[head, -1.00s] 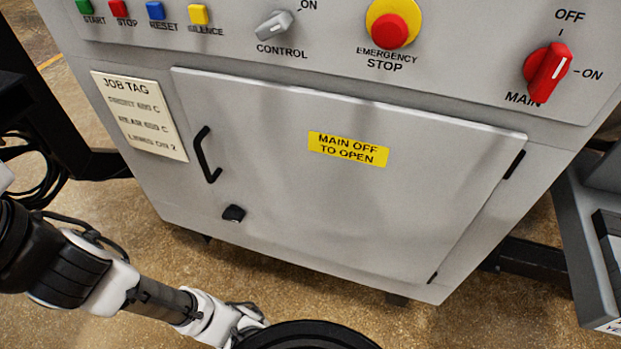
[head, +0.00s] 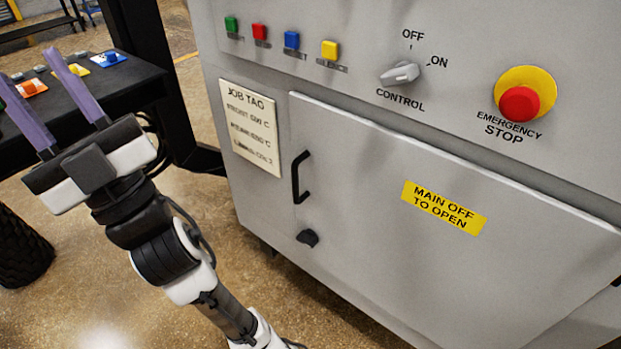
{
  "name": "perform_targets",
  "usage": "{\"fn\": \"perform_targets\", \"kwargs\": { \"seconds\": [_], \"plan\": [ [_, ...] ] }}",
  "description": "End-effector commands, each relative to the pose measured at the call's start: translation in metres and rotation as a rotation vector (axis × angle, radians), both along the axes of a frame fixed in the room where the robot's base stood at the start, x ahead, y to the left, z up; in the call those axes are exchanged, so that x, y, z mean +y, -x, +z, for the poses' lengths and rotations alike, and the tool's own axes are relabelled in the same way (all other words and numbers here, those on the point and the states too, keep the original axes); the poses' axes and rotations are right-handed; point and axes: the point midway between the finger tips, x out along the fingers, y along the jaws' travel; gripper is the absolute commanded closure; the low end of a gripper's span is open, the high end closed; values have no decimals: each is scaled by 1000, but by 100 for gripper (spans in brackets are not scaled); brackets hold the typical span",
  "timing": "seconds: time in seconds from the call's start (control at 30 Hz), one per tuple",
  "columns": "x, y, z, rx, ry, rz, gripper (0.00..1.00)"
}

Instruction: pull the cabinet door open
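The grey cabinet door (head: 390,240) looks shut on the front of the furnace cabinet. It bears a yellow label (head: 444,207) reading "MAIN OFF TO OPEN". A black bar handle (head: 299,177) is upright near its left edge, with a small black latch knob (head: 307,238) below it. My gripper (head: 24,62) is at the far left, well away from the handle. Its two purple fingers are spread apart, point up and away, and hold nothing that I can see. The main switch is out of view now.
A job tag (head: 250,130) is left of the door. Above are coloured buttons, the control knob (head: 400,73) and the emergency stop (head: 520,104). A black table (head: 90,88) with small coloured items stands behind my gripper. Bare floor (head: 215,210) lies between my arm and the cabinet.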

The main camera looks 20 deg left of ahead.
Motion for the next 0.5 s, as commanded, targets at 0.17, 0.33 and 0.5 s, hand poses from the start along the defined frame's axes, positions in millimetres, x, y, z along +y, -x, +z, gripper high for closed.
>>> {"fn": "perform_targets", "kwargs": {
  "seconds": [0.17,0.33,0.5],
  "plan": [
    [54,-106,-104,447,314,-240,67],
    [27,-176,-232,869,458,-561,67],
    [-41,-193,-317,1123,432,-881,67]
  ]
}}
